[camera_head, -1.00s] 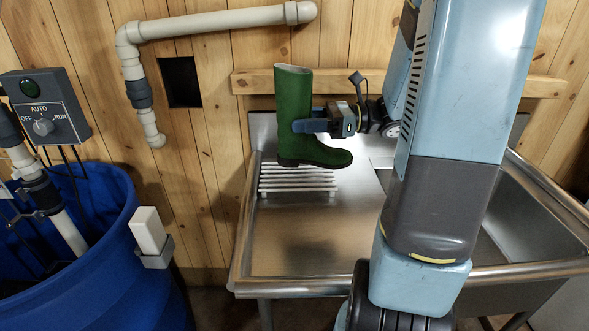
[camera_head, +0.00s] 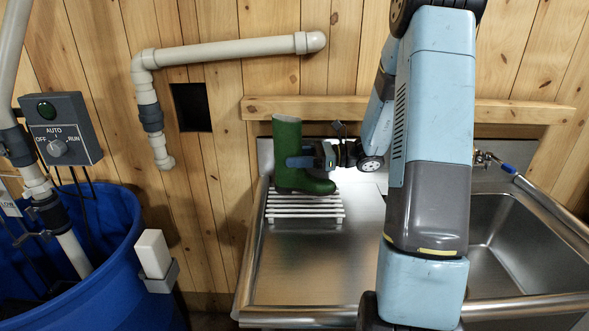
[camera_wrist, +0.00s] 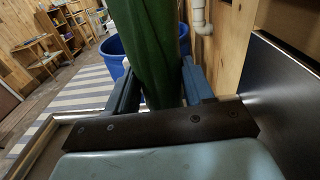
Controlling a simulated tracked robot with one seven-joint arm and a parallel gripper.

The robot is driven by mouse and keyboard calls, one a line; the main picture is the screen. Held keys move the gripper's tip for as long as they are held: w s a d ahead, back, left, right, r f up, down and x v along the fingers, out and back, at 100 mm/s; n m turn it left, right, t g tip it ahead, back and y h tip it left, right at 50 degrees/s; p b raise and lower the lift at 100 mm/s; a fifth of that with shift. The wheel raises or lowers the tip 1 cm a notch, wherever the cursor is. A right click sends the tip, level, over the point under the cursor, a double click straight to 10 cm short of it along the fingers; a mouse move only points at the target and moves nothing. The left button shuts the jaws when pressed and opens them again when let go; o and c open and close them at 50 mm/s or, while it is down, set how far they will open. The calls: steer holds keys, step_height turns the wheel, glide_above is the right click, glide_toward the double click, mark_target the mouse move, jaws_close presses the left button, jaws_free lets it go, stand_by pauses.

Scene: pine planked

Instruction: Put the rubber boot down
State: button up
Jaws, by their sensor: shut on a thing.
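The green rubber boot (camera_head: 289,150) is upright in the head view, its toe pointing right. Its sole is at the white slatted rack (camera_head: 306,212) on the steel drainboard; I cannot tell whether it rests on the slats or hangs just above them. My gripper (camera_head: 300,162) is shut on the boot's shaft from the right. In the wrist view the green shaft (camera_wrist: 152,50) stands between my two blue fingers (camera_wrist: 160,88). The boot's sole is hidden there.
The steel drainboard (camera_head: 315,265) is bare in front of the rack. A sink basin (camera_head: 515,245) lies to the right, with a tap (camera_head: 487,158) behind. A wooden rail (camera_head: 420,108) runs along the wall. A blue barrel (camera_head: 100,280) and a grey control box (camera_head: 62,130) are at left.

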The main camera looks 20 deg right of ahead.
steer(key=shift+w+f, duration=0.45)
steer(key=shift+f, duration=1.5)
steer(key=shift+f, duration=0.1)
steer(key=o, duration=1.2)
